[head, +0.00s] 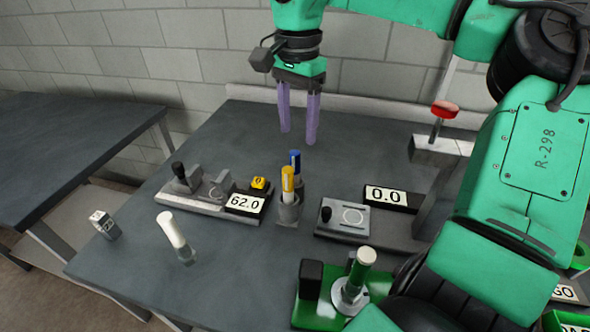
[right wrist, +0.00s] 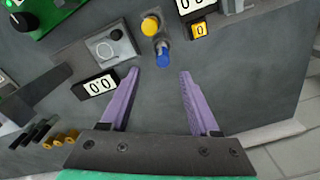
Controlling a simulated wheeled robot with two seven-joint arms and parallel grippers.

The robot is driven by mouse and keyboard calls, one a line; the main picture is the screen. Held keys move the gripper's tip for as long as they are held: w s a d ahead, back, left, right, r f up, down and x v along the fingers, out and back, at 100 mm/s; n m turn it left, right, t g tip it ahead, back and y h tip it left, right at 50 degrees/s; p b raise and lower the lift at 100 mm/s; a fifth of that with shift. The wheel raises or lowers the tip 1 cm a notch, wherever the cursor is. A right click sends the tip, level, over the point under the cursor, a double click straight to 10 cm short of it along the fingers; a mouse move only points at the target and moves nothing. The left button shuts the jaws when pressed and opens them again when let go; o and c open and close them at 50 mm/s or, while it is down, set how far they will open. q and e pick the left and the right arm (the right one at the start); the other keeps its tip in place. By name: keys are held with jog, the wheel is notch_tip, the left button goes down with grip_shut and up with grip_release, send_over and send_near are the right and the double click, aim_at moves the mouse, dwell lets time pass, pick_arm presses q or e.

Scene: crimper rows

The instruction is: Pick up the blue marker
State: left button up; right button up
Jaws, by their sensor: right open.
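The blue marker (head: 295,160) stands upright in a grey holder (head: 288,211) near the middle of the table. A yellow marker (head: 288,184) stands in front of it in the head view. In the right wrist view the blue marker (right wrist: 163,56) shows just beyond the fingertips, beside the yellow marker (right wrist: 150,25). My right gripper (head: 299,142) is open and empty, with purple fingers pointing down, above and behind the markers. Its fingers also show in the right wrist view (right wrist: 160,72), spread apart and not touching the marker. My left gripper is not in view.
A device reading 62.0 (head: 245,203) stands left of the holder, one reading 0.0 (head: 387,196) to its right. A white-topped cylinder (head: 172,231) and a numbered cube (head: 103,223) are at left. A green device (head: 318,313) is in front.

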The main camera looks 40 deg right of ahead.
aim_at(295, 152)
jog(key=f, duration=0.8)
jog(key=shift+w+a+f+p, duration=0.15)
jog(key=shift+a+p, duration=0.1)
jog(key=shift+p, duration=0.15)
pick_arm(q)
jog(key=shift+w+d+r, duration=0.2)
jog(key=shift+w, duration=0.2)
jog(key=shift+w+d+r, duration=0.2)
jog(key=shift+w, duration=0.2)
pick_arm(e)
jog(key=shift+w+d+f, duration=0.1)
jog(key=c, duration=0.9)
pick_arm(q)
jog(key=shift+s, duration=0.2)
pick_arm(e)
grip_shut()
